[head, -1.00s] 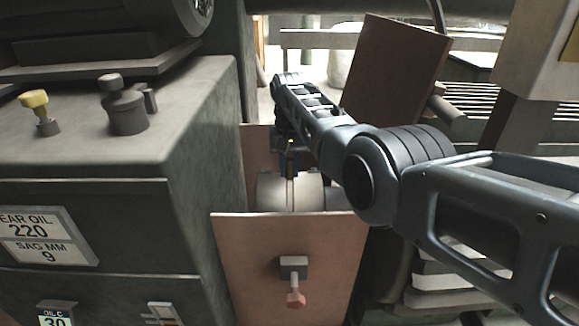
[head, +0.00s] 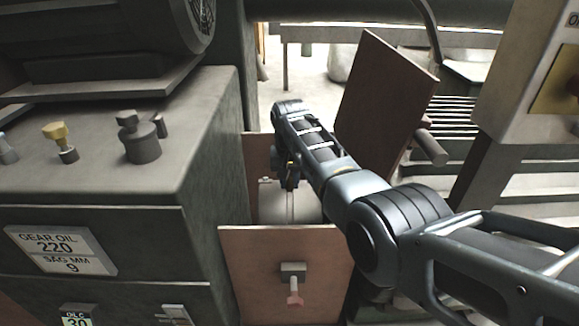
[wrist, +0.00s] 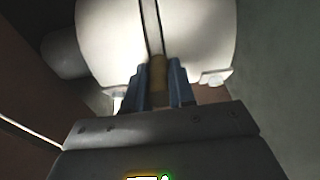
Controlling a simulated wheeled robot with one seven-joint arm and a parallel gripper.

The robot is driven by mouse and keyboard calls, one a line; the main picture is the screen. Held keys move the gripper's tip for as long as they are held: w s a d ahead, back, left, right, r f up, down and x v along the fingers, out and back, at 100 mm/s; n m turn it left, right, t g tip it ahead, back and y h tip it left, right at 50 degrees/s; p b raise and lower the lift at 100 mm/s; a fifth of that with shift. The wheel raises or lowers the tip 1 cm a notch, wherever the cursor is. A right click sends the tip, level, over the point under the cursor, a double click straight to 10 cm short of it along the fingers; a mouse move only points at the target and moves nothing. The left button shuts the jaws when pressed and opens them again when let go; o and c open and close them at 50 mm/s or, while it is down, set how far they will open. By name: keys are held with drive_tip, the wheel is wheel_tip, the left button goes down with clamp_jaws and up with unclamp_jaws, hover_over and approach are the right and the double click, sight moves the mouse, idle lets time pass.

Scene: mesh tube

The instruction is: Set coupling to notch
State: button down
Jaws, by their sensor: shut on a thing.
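The coupling is a pale, rounded drum (head: 275,208) set low between the brown panels in the head view. It also fills the top of the wrist view (wrist: 195,30), with a dark seam running down across it. My gripper (wrist: 159,92) has its blue-grey fingers shut on a tan, brass-like peg (wrist: 158,72) at the near side of the drum, in line with the seam. Whether the peg is fixed to the drum cannot be told. A small pale tab (wrist: 215,78) sits at the drum's lower right edge. I cannot make out a notch.
A dark gearbox housing (head: 215,130) stands close on the left, with a yellow-capped fitting (head: 57,140) on top. A brown panel (head: 255,262) with a red-tipped latch (head: 294,285) stands in front. A tilted brown panel (head: 385,95) stands behind my arm. The gap around the drum is narrow.

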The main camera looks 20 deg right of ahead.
sight(290, 195)
drive_tip(key=shift+s+a+t+h+p, duration=0.2)
drive_tip(key=shift+s+t+p, duration=0.35)
drive_tip(key=shift+p, duration=0.8)
drive_tip(key=shift+s+a+t+h+p, duration=0.15)
drive_tip(key=shift+s+t+p, duration=0.35)
drive_tip(key=shift+p, duration=0.85)
drive_tip(key=shift+s+a+f+t+h+p, duration=0.15)
drive_tip(key=shift+s+f+t+p, duration=0.1)
drive_tip(key=shift+s+t+p, duration=0.15)
drive_tip(key=shift+s+a+f+t+h+p, duration=0.1)
drive_tip(key=shift+s+f+t+p, duration=0.15)
drive_tip(key=shift+s+p, duration=0.2)
drive_tip(key=c, duration=0.9)
unclamp_jaws()
drive_tip(key=shift+c, duration=0.2)
drive_tip(key=shift+r, duration=0.2)
drive_tip(key=p+v, duration=0.1)
drive_tip(key=v, duration=0.6)
drive_tip(key=shift+r, duration=0.2)
drive_tip(key=shift+s, duration=0.15)
